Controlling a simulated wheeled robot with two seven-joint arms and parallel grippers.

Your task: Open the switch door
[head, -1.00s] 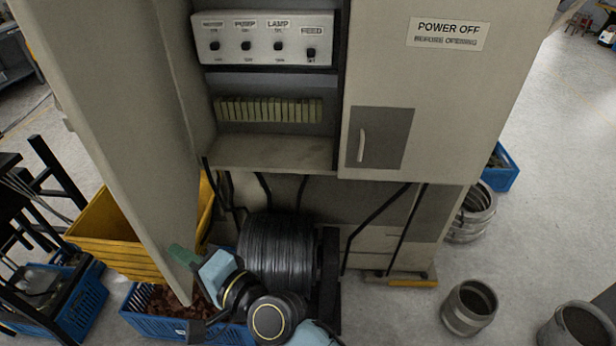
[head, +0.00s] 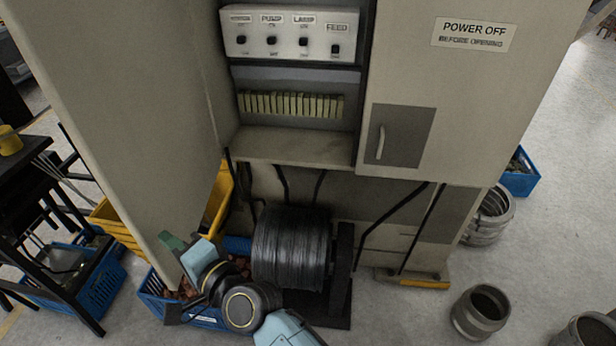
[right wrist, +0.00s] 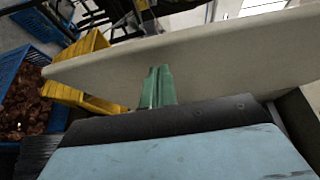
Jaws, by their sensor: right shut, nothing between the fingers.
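The tall beige switch door (head: 110,110) stands wide open on the left of the cabinet (head: 480,100). Inside the cabinet, the switch panel (head: 291,34) with its row of dark switches is exposed. My right gripper (head: 172,242) is at the door's lower free edge, with its green fingers shut and empty. In the right wrist view the green fingers (right wrist: 158,86) lie against or very close to the door (right wrist: 215,62); contact is not certain. My left gripper is not in view.
A black cable spool (head: 291,248) stands below the cabinet opening, beside my right arm. A yellow bin (head: 215,205) and a blue crate (head: 152,288) are near the door's bottom. A black stand (head: 30,195) is at the left.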

